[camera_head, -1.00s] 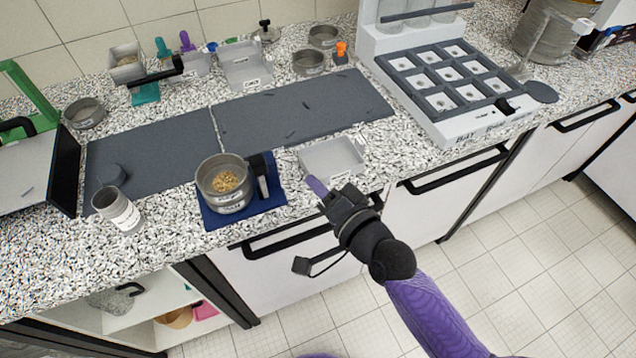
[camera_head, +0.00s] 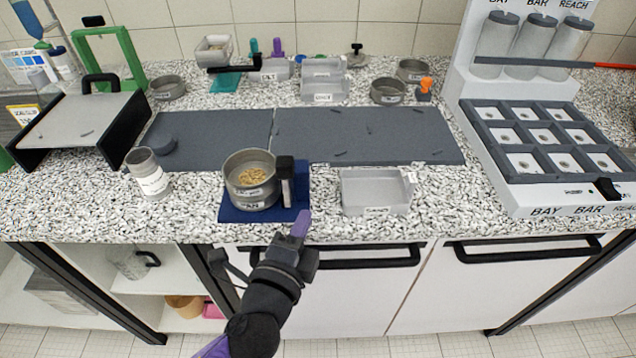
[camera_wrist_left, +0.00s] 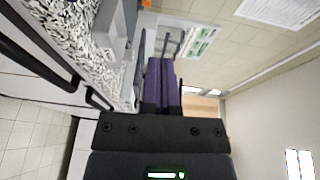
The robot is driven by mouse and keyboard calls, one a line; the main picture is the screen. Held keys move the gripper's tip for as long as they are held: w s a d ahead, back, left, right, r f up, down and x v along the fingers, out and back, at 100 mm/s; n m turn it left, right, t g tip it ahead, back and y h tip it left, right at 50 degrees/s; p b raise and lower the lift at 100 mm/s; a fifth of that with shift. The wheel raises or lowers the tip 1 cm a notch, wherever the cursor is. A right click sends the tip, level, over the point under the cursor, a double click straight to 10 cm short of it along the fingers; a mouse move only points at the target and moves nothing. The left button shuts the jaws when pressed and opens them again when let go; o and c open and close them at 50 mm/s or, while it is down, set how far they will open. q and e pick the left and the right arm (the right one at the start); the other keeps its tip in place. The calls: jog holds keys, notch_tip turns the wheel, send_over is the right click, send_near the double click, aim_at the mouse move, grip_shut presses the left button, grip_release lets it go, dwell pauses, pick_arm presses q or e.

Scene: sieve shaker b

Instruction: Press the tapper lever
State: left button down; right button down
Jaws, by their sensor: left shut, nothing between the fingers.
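A round metal sieve pan (camera_head: 250,182) with tan grains in it sits on a dark blue base (camera_head: 240,215) near the bench's front edge. A black upright lever-like part (camera_head: 287,180) with a grey face stands at the pan's right side, on the same base; it looks like the tapper lever. My left gripper (camera_head: 301,221) is shut and empty, its purple fingertips just in front of the base's front right corner, apart from the lever in the picture. The left wrist view shows the purple fingers (camera_wrist_left: 162,85) together with nothing between them. My right gripper is out of view.
An open grey tray (camera_head: 375,205) stands right of the base. A pale jar (camera_head: 149,178) stands to its left. Dark mats (camera_head: 365,125) lie behind. A white rack with a grid (camera_head: 530,150) stands at the right. Black drawer handles (camera_head: 345,262) stick out below the bench edge.

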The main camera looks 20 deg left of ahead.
aim_at(287, 183)
pick_arm(q)
jog(key=shift+d+r, duration=0.1)
jog(key=shift+r, duration=0.55)
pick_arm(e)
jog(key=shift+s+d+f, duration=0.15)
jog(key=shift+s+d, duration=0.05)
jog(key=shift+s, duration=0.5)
pick_arm(q)
jog(key=w+a, duration=0.1)
jog(key=w, duration=0.5)
jog(key=w+a, duration=0.1)
jog(key=w, duration=0.2)
jog(key=shift+a, duration=0.35)
jog(key=shift+s+a, duration=0.1)
jog(key=shift+a, duration=0.2)
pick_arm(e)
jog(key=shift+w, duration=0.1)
